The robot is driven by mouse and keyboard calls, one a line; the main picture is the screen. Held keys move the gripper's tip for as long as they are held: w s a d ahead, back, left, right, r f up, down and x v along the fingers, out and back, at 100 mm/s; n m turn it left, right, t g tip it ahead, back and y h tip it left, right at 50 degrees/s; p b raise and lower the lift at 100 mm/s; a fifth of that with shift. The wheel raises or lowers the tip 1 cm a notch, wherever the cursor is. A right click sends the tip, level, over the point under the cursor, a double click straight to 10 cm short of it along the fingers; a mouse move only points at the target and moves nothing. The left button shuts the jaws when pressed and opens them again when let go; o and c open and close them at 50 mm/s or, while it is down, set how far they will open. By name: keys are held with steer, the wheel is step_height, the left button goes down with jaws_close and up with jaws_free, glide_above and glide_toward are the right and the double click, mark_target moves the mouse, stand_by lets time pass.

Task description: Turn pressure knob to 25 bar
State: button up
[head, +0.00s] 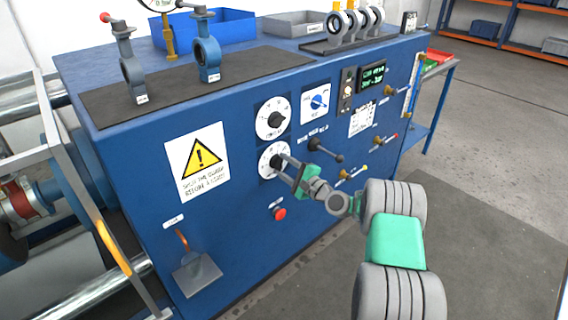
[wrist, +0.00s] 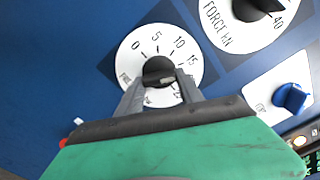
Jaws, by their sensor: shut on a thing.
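The pressure knob is a black knob (wrist: 158,70) on a white round dial (wrist: 137,55). In the wrist view the dial numbers 0, 5, 10 and 15 show; the higher numbers and much of the label are hidden behind my fingers. My gripper (wrist: 160,84) is shut on the knob, one finger on each side. I cannot tell exactly where the knob points. In the head view the same dial (head: 266,158) is the lower one on the blue panel, and my gripper (head: 285,163) reaches it from the right, covering part of it.
The force dial (head: 272,119) is just above, with a blue knob (head: 319,101) to its right. A black lever (head: 325,149) sits close to the right of my gripper. A red button (head: 279,213) is below. A yellow warning sign (head: 201,158) is to the left.

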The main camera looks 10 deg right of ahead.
steer(key=m+p, duration=0.2)
steer(key=m, duration=0.4)
steer(key=m+p, duration=0.2)
steer(key=m, duration=0.4)
steer(key=shift+s+a+f+m, duration=0.15)
steer(key=shift+a+f+m, duration=0.05)
steer(key=shift+m, duration=0.1)
stand_by(0.4)
steer(key=o, duration=1.4)
steer(key=v, duration=0.7)
steer(key=shift+s+d+r, duration=0.1)
steer(key=shift+s+d, duration=0.1)
steer(key=shift+s, duration=0.15)
